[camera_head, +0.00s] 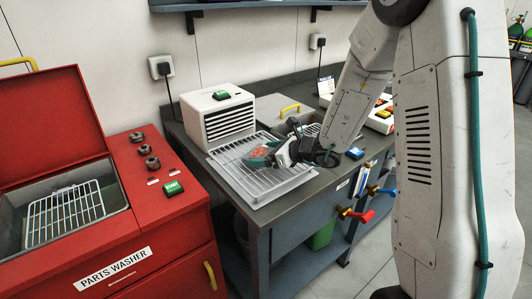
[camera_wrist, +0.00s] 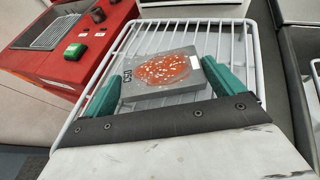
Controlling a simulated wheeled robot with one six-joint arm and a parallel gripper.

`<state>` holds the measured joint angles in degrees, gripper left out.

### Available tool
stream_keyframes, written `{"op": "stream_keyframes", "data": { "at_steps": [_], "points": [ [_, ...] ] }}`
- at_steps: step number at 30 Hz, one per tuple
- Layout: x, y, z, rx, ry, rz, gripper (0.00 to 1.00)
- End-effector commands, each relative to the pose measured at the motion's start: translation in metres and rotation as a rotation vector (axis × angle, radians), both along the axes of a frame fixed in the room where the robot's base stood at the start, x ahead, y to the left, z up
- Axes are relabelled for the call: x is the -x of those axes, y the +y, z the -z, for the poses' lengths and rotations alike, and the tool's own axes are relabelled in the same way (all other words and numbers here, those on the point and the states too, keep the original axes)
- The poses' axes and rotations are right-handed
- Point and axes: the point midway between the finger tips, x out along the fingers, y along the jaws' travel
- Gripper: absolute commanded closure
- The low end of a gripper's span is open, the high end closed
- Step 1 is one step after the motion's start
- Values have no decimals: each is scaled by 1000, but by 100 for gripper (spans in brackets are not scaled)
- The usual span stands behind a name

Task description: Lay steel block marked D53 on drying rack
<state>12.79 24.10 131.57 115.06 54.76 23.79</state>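The steel block marked D53 (camera_wrist: 152,94) is grey, with a red speckled patch on its top face and its dark marking at the left end in the wrist view. It sits between the two green fingers of my gripper (camera_wrist: 166,84), which appear to touch both its sides. The white wire drying rack (camera_head: 242,180) lies on the bench in a pale tray; its bars (camera_wrist: 153,35) show behind the block. In the head view my gripper (camera_head: 262,155) is low over the rack, with the block (camera_head: 257,152) in it. I cannot tell whether the block touches the bars.
The red parts washer (camera_head: 185,221) stands at the left with its lid up and a wire basket (camera_head: 65,212) inside. A white vented box (camera_head: 218,116) stands behind the rack. Red and blue valve handles (camera_head: 361,214) stick out from the bench front. The rack's front part is clear.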

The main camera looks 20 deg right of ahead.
Motion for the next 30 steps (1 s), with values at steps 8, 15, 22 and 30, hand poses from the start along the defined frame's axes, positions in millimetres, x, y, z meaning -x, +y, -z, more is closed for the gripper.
{"op": "stream_keyframes", "data": {
  "at_steps": [8,15,22,30],
  "points": [
    [0,0,-2,1,-1,0,0],
    [21,-19,-15,1,-1,5,0],
    [56,-50,-35,2,-3,5,0],
    [81,-70,-48,2,-2,1,0]
  ]
}}
